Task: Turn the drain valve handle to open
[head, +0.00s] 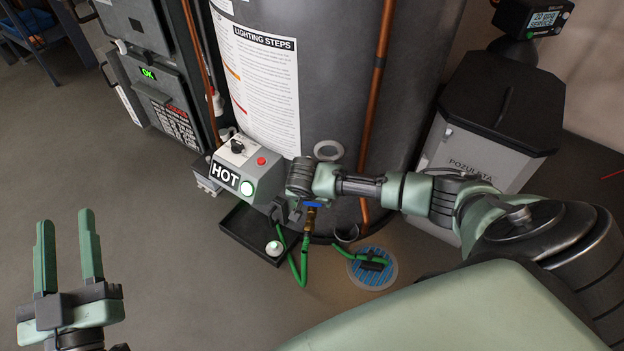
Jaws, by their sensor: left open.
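The drain valve (310,219) is a brass fitting low on the front of the grey water heater (345,75). Its blue handle (313,204) shows just below my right wrist, and part of it is hidden. My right arm reaches in from the right. My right gripper (283,209) points down beside the valve, just left of the handle. Its fingers are dark and small here, so I cannot tell whether they are open or touch the handle. My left gripper (65,222) is open and empty over the floor at the lower left, far from the valve.
A control box (235,170) marked HOT sits left of the valve, above a black tray (240,236). A green hose (303,262) hangs near a floor drain (372,268). A grey bin (470,150) stands right. The left floor is clear.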

